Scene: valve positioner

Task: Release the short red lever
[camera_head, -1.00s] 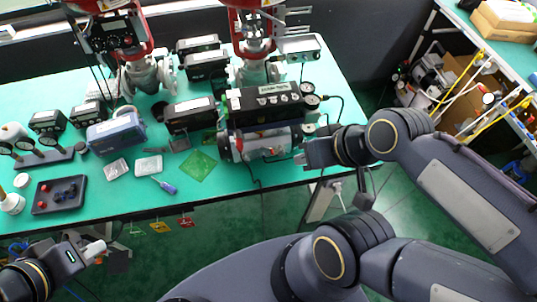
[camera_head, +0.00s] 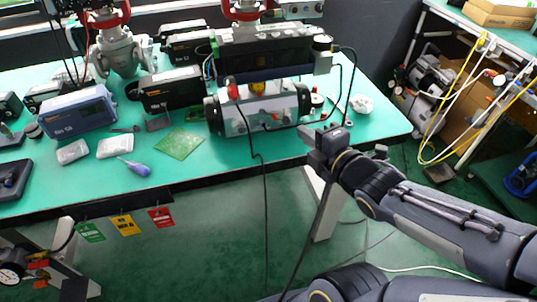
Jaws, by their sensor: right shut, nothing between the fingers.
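The cylindrical valve actuator (camera_head: 258,112) lies on the teal bench below a black positioner box. A short red lever-like part (camera_head: 275,117) shows on its front, and a red knob-like part (camera_head: 234,92) stands at its upper left. I cannot tell for certain which is the short red lever. My right gripper (camera_head: 308,134) is shut and empty at the bench's front edge. It is right of and slightly below both red parts, apart from them. My left gripper is not in view.
A green circuit board (camera_head: 177,144), a purple screwdriver (camera_head: 135,167) and a blue instrument (camera_head: 78,112) lie left of the actuator. A black cable (camera_head: 264,200) hangs over the front edge. Coloured tags (camera_head: 126,224) hang below it. A gauge (camera_head: 317,99) stands right of the actuator.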

